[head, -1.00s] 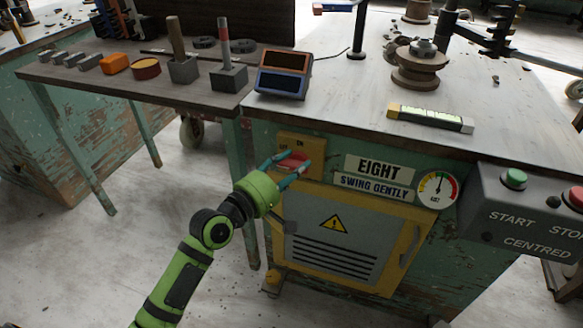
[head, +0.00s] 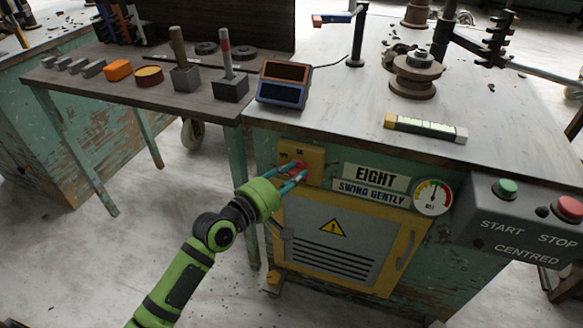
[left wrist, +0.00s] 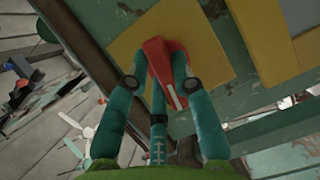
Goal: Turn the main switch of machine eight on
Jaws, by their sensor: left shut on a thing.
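The main switch is a red handle (head: 300,166) on a yellow plate (head: 315,160) above the cabinet door, left of the sign reading EIGHT (head: 376,177). My left gripper (head: 296,174) reaches it from the lower left and is shut on the handle. In the left wrist view the red handle (left wrist: 160,58) sits between the teal fingers (left wrist: 158,80), with a white line on its end. The plate's small lettering is partly hidden and too small to read surely. My right gripper is not in view.
A yellow-framed cabinet door (head: 340,240) lies below the switch. A grey control box (head: 515,225) with START and STOP buttons stands at the right. The worktop (head: 340,115) overhangs above, holding a two-window display (head: 284,84). Open floor is at the lower left.

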